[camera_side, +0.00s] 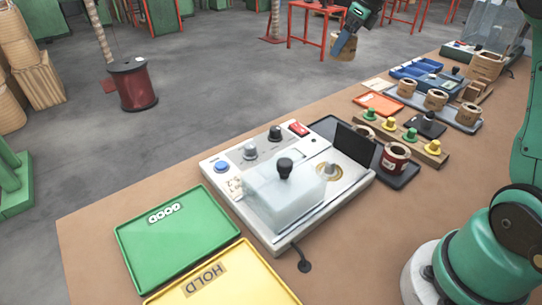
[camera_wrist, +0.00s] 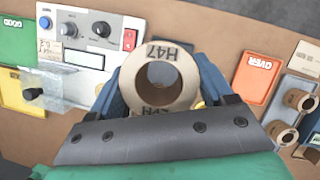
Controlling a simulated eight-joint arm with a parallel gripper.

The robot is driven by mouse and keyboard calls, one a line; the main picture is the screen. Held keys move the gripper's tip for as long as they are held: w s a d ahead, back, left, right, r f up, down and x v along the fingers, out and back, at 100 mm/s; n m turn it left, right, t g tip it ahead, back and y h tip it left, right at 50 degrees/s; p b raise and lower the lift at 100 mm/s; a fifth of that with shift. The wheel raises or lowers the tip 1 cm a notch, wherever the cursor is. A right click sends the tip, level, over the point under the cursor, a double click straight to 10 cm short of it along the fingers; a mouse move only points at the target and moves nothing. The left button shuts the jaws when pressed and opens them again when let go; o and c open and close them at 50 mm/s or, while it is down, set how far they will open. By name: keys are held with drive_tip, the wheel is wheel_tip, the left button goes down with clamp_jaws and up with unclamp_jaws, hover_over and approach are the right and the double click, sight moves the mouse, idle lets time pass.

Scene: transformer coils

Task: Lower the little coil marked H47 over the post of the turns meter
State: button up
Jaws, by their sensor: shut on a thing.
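The coil marked H47 (camera_wrist: 146,98) is a tan ring with an open bore, seen from its end in the wrist view. My gripper (camera_wrist: 160,88) is shut on it, with a blue finger on each side. In the side view the coil (camera_side: 342,50) hangs in my gripper (camera_side: 345,42) at the top, high and far from the turns meter (camera_side: 263,233). The meter's post (camera_side: 327,170) stands on a gold disc at the right of the meter, bare. In the wrist view the meter (camera_wrist: 88,32) is at upper left; I cannot make out its post there.
A clear cover (camera_side: 270,190) with a black knob and an upright dark screen (camera_side: 354,143) flank the post. A dark red coil (camera_side: 397,155) stands on a dark tray to the right. A green GOOD tray (camera_side: 180,245) lies to the left. Several tan coils (camera_side: 436,100) stand farther back.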

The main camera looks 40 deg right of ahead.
drive_tip(key=s+a+f+n+y, duration=0.1)
drive_tip(key=s+a+f+n, duration=0.3)
drive_tip(key=a, duration=0.3)
drive_tip(key=n+g, duration=0.1)
hover_over(329, 162)
drive_tip(key=shift+y, duration=0.4)
drive_tip(key=f, duration=0.5)
drive_tip(key=shift+w+d, duration=0.1)
drive_tip(key=shift+d, duration=0.3)
drive_tip(key=shift+s+a+f, duration=0.15)
drive_tip(key=shift+s+f, duration=0.05)
drive_tip(key=shift+f, duration=0.05)
drive_tip(key=shift+f+n, duration=0.3)
drive_tip(key=shift+f, duration=1.8)
drive_tip(key=shift+f, duration=1.5)
drive_tip(key=o, duration=1.4)
